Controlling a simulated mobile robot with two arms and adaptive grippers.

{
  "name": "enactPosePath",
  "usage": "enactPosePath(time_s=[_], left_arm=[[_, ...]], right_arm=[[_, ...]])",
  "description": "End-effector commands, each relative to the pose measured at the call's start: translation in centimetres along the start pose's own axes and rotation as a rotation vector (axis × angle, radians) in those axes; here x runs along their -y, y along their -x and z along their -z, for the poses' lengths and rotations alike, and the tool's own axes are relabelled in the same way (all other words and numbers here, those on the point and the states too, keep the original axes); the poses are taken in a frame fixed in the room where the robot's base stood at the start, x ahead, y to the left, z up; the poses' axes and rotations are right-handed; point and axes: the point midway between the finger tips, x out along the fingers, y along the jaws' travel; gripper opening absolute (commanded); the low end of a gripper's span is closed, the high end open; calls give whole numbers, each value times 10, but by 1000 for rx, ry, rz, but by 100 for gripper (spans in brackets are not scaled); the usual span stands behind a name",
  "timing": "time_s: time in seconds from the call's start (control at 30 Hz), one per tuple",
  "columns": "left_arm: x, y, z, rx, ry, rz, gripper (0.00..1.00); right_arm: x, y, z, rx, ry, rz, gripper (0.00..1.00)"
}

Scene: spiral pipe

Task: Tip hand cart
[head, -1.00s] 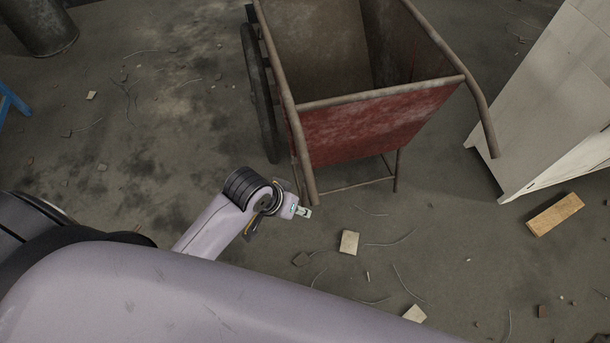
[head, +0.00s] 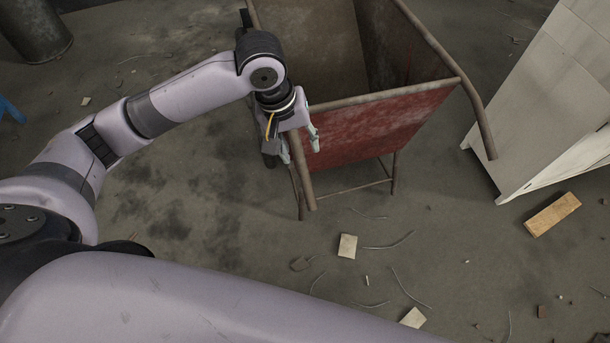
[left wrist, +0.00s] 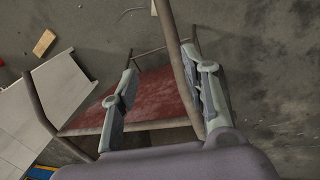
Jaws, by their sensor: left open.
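The hand cart (head: 375,130) stands upright at the top middle of the head view, with a worn red panel, an open bin and rusty tube handles. Its right handle (head: 486,135) ends near the white cabinet. My left gripper (head: 301,148) is open, pointing down at the cart's left handle (head: 308,187). In the left wrist view, this handle bar (left wrist: 174,45) runs between the spread fingers (left wrist: 165,92), closer to the right one. I cannot tell whether it touches. The red panel (left wrist: 155,100) shows behind the fingers. My left arm hides most of the cart's left wheel. My right gripper is not in view.
A wood block (head: 552,214) and small scraps (head: 347,246) lie on the floor. A dark metal drum (head: 35,30) stands at the top left. The floor left of the cart is mostly clear.

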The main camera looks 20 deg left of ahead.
Motion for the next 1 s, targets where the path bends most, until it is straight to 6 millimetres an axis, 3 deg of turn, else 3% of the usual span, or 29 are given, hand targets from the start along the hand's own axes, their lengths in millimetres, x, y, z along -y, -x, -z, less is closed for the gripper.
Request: enactPosePath(time_s=[0.17, 0.37, 1.0], left_arm=[[11, 18, 8, 2, 92, 49, 42], [13, 5, 8, 8, 107, 55, 42], [20, -127, 6, 6, 104, 54, 42]], right_arm=[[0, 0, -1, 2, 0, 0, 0], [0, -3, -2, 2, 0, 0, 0], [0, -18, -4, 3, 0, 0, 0]])
